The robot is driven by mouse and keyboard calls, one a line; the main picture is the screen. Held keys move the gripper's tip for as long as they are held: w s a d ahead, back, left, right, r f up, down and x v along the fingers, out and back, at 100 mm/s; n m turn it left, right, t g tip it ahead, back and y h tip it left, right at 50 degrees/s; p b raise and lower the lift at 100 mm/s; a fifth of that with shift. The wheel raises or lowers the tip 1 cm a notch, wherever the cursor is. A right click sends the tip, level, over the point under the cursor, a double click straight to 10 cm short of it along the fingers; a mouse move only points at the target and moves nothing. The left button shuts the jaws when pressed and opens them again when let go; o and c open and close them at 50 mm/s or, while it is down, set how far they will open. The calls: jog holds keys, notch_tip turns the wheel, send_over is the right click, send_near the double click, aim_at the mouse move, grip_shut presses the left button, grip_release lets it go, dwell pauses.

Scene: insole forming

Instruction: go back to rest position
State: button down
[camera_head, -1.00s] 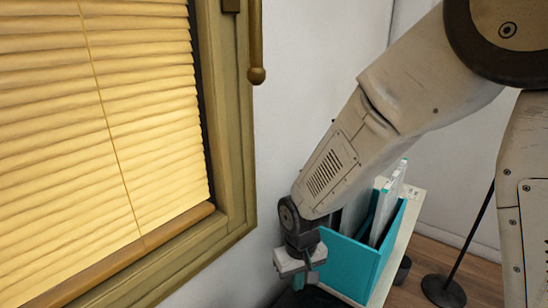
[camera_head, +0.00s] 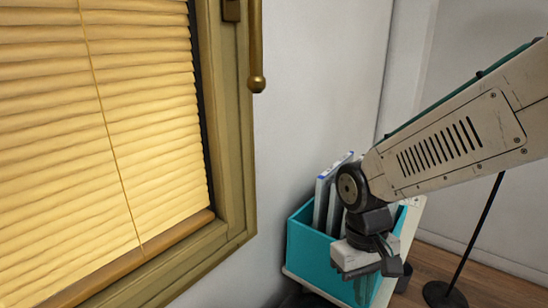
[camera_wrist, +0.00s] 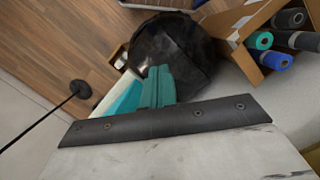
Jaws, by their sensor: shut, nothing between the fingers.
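My gripper (camera_head: 378,278) hangs at the end of my arm in the right half of the head view, in front of the teal box. In the wrist view its two teal fingers (camera_wrist: 158,87) lie together with nothing between them. In the head view the wrist covers part of the box and of what stands in it.
A teal box (camera_head: 308,246) with upright white binders (camera_head: 322,200) stands on a pale surface by the wall. A black lamp stand (camera_head: 446,294) is at the right. The wrist view shows a round black object (camera_wrist: 180,50) and a cardboard box (camera_wrist: 232,48) holding rolls. A window with yellow blinds (camera_head: 100,140) is left.

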jog(key=s+d+r+m+t, duration=0.3)
jog(key=s+d+r, duration=0.6)
jog(key=d+r, duration=0.1)
jog(key=shift+s+r+y, duration=0.4)
jog(key=shift+r, duration=0.05)
